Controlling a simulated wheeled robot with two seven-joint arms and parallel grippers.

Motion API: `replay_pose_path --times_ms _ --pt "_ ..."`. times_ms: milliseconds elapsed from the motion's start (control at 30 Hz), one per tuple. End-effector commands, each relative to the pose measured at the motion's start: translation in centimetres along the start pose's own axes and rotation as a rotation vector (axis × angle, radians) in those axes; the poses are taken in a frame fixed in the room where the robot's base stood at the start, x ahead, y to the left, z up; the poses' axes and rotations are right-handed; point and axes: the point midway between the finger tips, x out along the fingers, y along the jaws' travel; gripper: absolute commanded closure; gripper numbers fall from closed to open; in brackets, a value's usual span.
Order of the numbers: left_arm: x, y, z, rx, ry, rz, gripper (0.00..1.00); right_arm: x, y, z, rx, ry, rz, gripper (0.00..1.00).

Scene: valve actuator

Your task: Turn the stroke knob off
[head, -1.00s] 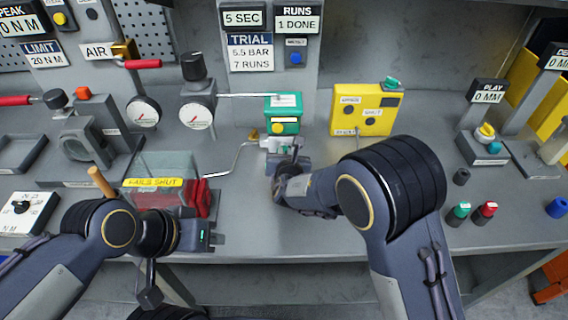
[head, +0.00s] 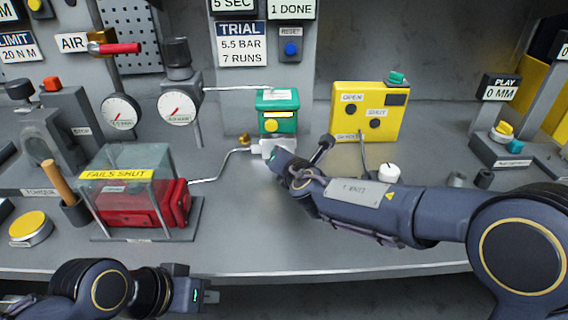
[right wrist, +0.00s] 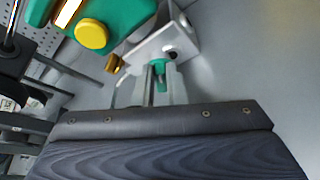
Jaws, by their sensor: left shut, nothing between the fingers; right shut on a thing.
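I cannot read a label that marks the stroke knob for certain. My right gripper (right wrist: 160,90) is shut on a small green part (right wrist: 158,72) beside a white bracket (right wrist: 160,45). This is below the green actuator box (head: 277,112) with its yellow button, which also shows in the right wrist view (right wrist: 110,15). In the head view my right gripper (head: 275,162) reaches the bracket from the right, and its wrist hides the held part. My left gripper (head: 208,297) is shut and empty, low in front of the bench edge.
A yellow box (head: 368,93) with OPEN and SHUT buttons stands right of the actuator. A white knob (head: 389,172) is near my right forearm. A clear-covered red unit (head: 130,205) marked FAILS SHUT is at left. A thin air pipe (head: 215,174) runs to the actuator.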

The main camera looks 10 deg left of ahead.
Motion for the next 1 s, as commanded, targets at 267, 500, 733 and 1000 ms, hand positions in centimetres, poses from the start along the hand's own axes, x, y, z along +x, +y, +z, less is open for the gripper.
replay_pose_path --times_ms 267,500,733,1000 --pt "0.0 0.0 0.0 0.000 0.000 0.000 1.00 0.0 0.0 0.0 0.002 0.001 0.001 1.00" --pt "0.0 0.0 0.0 0.000 0.000 0.000 1.00 0.0 0.0 0.0 0.002 0.001 0.001 0.66" --pt "0.0 0.0 0.0 0.000 0.000 0.000 1.00 0.0 0.0 0.0 0.001 0.001 0.000 0.66" --pt "0.3 -0.2 0.2 0.000 0.000 0.000 1.00 -2.7 0.0 0.0 0.002 0.000 0.003 0.66"
